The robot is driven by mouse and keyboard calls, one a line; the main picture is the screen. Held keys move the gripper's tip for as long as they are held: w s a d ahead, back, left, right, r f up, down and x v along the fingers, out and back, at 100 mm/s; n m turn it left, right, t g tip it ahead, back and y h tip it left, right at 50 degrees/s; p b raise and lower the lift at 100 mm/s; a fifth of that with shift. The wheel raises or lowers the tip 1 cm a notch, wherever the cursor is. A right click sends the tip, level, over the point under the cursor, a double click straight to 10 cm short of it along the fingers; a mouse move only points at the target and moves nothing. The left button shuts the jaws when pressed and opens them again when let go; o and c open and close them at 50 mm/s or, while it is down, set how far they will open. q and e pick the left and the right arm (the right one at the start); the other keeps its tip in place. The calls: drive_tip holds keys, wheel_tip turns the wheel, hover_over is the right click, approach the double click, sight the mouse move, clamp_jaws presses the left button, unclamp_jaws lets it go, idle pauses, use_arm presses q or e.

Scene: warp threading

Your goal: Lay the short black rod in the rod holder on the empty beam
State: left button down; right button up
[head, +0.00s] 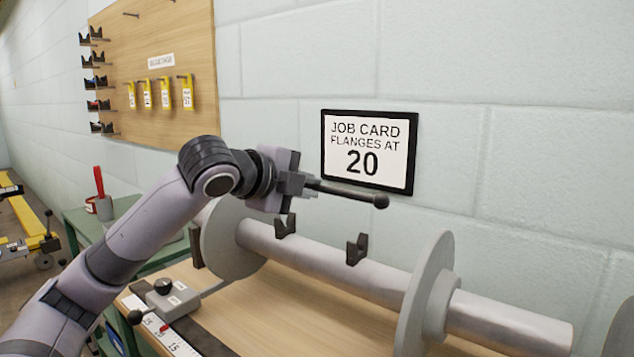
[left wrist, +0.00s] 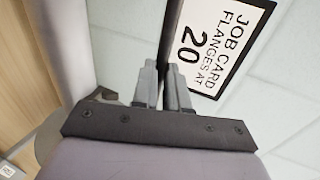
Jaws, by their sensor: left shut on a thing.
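My left gripper (head: 307,187) is shut on the short black rod (head: 345,193). The rod has a round knob at its right end and is held roughly level, above the beam and apart from it. In the left wrist view the rod (left wrist: 172,35) runs up from between the shut fingers (left wrist: 164,90). The grey beam (head: 320,256) carries no rod. Two dark cradle hooks, a left one (head: 286,226) and a right one (head: 357,249), stand on it between two round flanges, a left one (head: 222,245) and a right one (head: 430,290). My right gripper is not in view.
A framed job card (head: 369,150) reading flanges at 20 hangs on the wall behind. A wooden pegboard (head: 160,60) with yellow tags and small black hooks is at the left. A grey block with knobs (head: 172,300) and a ruler (head: 170,338) lie on the bench (head: 270,320).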

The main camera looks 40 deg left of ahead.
use_arm(q)
wheel_tip(320, 180, down, 3)
drive_tip(key=b, duration=0.3)
drive_tip(key=shift+s+f, duration=0.1)
drive_tip(key=shift+f+b, duration=0.35)
drive_tip(key=shift+b, duration=0.05)
wheel_tip(320, 180, down, 2)
drive_tip(key=shift+b, duration=0.95)
drive_tip(key=shift+f+b, duration=0.75)
drive_tip(key=shift+f, duration=0.2)
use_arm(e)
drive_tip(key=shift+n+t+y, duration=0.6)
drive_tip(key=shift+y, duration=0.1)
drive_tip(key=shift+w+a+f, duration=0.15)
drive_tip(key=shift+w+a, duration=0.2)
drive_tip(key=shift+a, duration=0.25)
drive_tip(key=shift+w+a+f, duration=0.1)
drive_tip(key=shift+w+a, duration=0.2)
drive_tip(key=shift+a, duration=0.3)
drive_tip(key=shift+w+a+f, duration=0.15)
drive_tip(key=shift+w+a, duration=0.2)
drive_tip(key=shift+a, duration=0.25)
use_arm(q)
drive_tip(key=shift+f, duration=0.2)
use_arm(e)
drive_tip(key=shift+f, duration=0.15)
